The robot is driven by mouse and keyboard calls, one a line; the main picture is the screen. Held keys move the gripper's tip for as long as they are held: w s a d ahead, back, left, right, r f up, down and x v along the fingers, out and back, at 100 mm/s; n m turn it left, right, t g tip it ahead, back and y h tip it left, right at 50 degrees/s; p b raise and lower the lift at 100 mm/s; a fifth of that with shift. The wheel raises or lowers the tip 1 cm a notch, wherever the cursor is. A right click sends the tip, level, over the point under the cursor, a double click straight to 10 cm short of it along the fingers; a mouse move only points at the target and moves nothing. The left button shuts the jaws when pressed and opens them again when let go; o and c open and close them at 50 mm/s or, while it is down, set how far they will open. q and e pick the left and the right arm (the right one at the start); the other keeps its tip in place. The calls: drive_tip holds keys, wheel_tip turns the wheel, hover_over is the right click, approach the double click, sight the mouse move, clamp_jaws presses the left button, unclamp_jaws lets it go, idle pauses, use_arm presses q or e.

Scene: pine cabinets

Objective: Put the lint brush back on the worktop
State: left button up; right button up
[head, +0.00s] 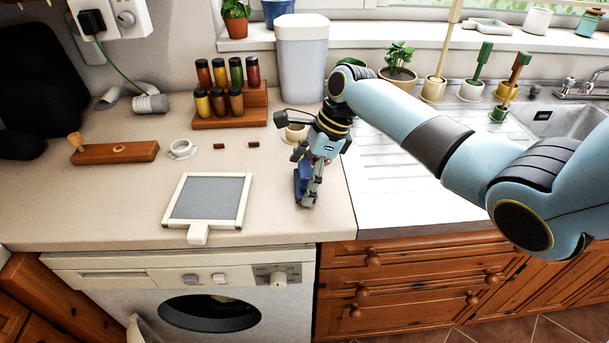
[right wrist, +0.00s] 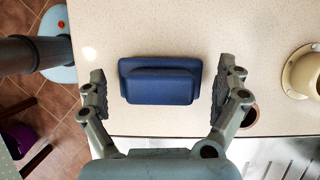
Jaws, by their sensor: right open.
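The lint brush (right wrist: 160,82) is a dark blue block with a raised bar along it. In the right wrist view it lies on the worktop (right wrist: 200,30), between the two fingers of my right gripper (right wrist: 168,88). The fingers are open, with a gap on each side of the brush. In the head view the right gripper (head: 309,190) points down at the worktop near its front edge, left of the draining board, and partly hides the blue brush (head: 298,182). My left gripper is not in view.
A grey panel with a pale frame (head: 208,198) lies left of the gripper. A white cup (head: 182,149), a wooden block (head: 115,153) and a spice rack (head: 231,107) stand behind. A cream pot (right wrist: 303,72) is close to the right finger. The draining board (head: 400,175) adjoins.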

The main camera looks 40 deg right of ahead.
drive_tip(key=shift+r, duration=0.1)
drive_tip(key=v, duration=1.2)
